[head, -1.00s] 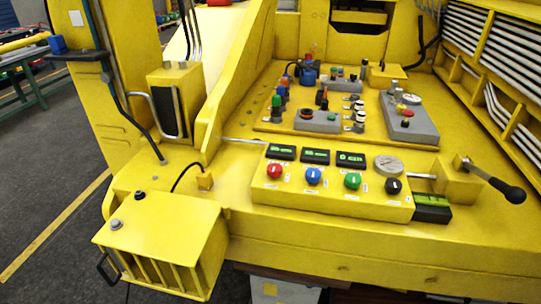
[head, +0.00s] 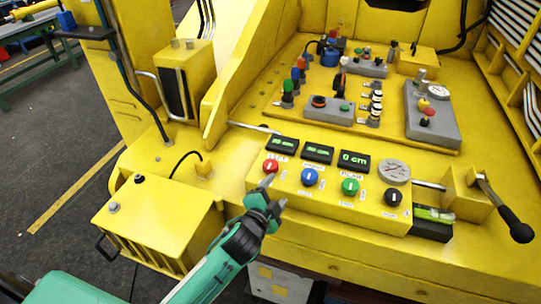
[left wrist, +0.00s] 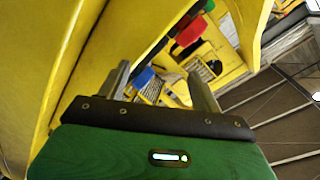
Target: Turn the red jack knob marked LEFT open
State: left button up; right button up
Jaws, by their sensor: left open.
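The red knob (head: 270,166) is at the left end of the front row on the yellow control box (head: 322,200). Its white pointer mark shows, but the small label by it is too blurred to read. My left gripper (head: 275,192) is open, just in front of and below the red knob, apart from it, with nothing between its fingers. In the left wrist view its two fingers (left wrist: 158,75) stand apart. A red piece (left wrist: 190,32) and a blue piece (left wrist: 143,78) show beyond them; I cannot tell which controls they are. My right gripper is not in view.
Blue (head: 310,177), green (head: 350,186) and black (head: 393,197) knobs follow to the right. Green displays (head: 318,153) and a grey dial (head: 395,172) sit behind. A black-handled lever (head: 518,230) sticks out at right. A slatted yellow box (head: 155,222) stands left.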

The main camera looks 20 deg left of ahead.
pick_arm(q)
jog(key=w+d+r+m+t+h, duration=0.1)
jog(key=w+d+r+m+h, duration=0.3)
jog(key=d+r+m+h, duration=1.1)
notch_tip(320, 180, up, 4)
jog(key=s+d+f+m+g+h, duration=0.1)
jog(key=s+d+m+g+h, duration=0.15)
jog(key=m+g, duration=0.8)
jog(key=m+g+y+p, duration=0.2)
jog(key=m+g+y, duration=0.4)
jog(key=m+y, duration=1.65)
send_near(270, 164)
jog(key=f+m+h+p, duration=0.1)
jog(key=f, duration=0.1)
jog(key=a+f+h+p, duration=0.1)
jog(key=f+p, duration=0.1)
jog(key=f, duration=0.1)
jog(key=a+f+m+h+p, duration=0.1)
jog(key=f, duration=0.1)
jog(key=shift+a+f+m, duration=0.2)
jog(key=shift+m, duration=0.1)
jog(key=shift+f+p, duration=0.3)
jog(key=shift+f, duration=0.25)
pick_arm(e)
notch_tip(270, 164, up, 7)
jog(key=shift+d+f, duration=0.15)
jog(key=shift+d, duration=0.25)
